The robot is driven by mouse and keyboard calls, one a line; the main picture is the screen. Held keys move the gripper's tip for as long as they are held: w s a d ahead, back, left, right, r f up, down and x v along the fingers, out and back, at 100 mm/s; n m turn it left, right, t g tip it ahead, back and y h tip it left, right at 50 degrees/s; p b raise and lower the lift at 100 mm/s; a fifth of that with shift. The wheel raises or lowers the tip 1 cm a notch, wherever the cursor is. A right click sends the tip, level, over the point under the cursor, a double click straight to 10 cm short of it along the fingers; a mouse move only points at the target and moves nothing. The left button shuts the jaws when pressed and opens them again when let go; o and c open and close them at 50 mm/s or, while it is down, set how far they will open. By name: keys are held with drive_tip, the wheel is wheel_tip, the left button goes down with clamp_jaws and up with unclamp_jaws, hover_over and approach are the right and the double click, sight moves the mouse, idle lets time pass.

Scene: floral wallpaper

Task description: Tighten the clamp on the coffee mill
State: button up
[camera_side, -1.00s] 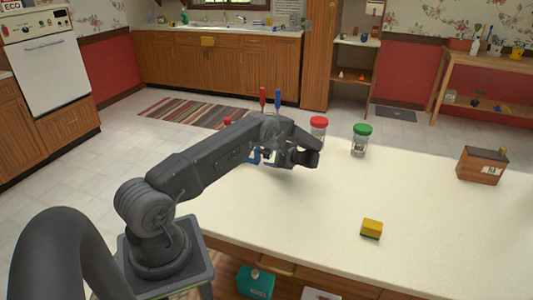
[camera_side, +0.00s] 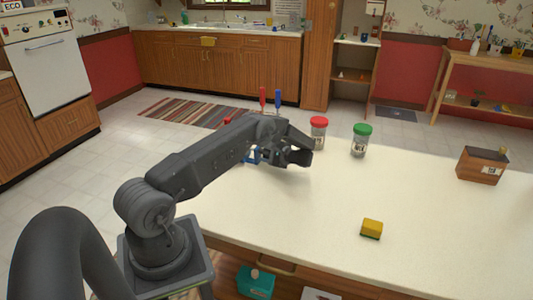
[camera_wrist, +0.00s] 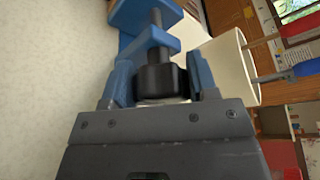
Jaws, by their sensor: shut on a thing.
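In the wrist view, a blue clamp (camera_wrist: 146,42) has a dark upright screw that ends in a black knob (camera_wrist: 162,80). My gripper (camera_wrist: 163,88) is shut on this knob, with one blue-tipped finger on each side of it. In the side view, my gripper (camera_side: 275,152) is at the far left part of the counter, mostly hidden behind my own wrist. A bit of blue (camera_side: 252,155) shows beside it; I cannot tell whether it is clamp or fingertip. A small red part (camera_side: 227,121) shows behind my arm. The body of the mill is not clearly seen.
A cream cylinder (camera_wrist: 232,62) stands close to the clamp. Red (camera_side: 263,97) and blue (camera_side: 277,97) handles rise behind my arm. A red-lidded jar (camera_side: 318,133), green-lidded jar (camera_side: 360,140), wooden box (camera_side: 482,164) and yellow sponge (camera_side: 372,228) stand on the counter (camera_side: 310,210).

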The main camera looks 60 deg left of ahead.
drive_tip(key=shift+c, duration=0.6)
drive_tip(key=shift+m, duration=0.3)
drive_tip(key=shift+w+m+g+h, duration=0.1)
drive_tip(key=shift+m+g+h, duration=0.5)
drive_tip(key=shift+m+h, duration=0.85)
drive_tip(key=shift+m, duration=0.45)
drive_tip(key=o, duration=0.9)
drive_tip(key=shift+r, duration=0.1)
drive_tip(key=v, duration=1.3)
drive_tip(key=shift+w+d, duration=0.2)
drive_tip(key=shift+d, duration=0.25)
